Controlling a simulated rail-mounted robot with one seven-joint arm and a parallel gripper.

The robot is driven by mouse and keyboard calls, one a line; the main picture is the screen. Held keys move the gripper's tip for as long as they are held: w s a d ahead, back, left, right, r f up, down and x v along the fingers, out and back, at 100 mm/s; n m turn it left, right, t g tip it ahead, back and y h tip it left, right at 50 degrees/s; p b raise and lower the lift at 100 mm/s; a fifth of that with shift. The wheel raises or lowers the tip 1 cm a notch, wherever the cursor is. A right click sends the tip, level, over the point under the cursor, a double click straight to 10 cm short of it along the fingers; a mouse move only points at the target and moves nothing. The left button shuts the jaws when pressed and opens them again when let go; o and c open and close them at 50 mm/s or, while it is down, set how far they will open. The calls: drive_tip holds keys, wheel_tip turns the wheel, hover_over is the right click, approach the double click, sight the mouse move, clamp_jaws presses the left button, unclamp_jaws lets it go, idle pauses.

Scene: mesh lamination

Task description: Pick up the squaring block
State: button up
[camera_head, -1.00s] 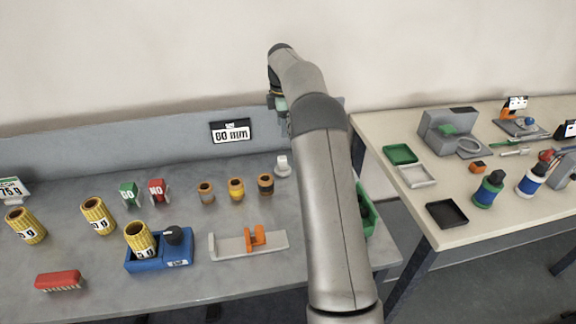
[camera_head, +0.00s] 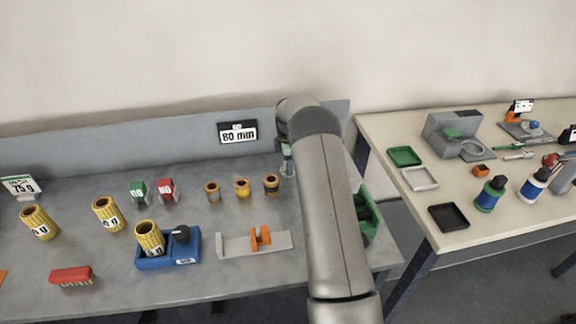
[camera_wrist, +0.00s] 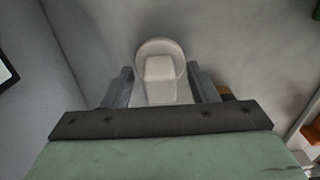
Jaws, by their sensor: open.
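A pale grey-white piece with a rounded back and a squared front, which looks like the squaring block, is in the middle of the wrist view (camera_wrist: 160,72). My gripper (camera_wrist: 162,84) is open, with one dark finger on each side of this piece and narrow gaps showing. I cannot tell how deep the fingers reach. In the head view my gripper (camera_head: 287,156) is low over the back right of the grey bench (camera_head: 215,285). It mostly hides the piece there.
Several small orange and dark cylinders (camera_head: 242,189) stand left of my gripper. A grey fixture with an orange clamp (camera_head: 260,239) lies nearer the front. A size sign (camera_head: 237,133) is on the back panel. A green bin (camera_head: 366,215) is at the bench's right end.

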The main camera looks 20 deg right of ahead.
drive_tip(key=shift+f, duration=0.3)
clamp_jaws()
drive_tip(key=shift+r, duration=0.2)
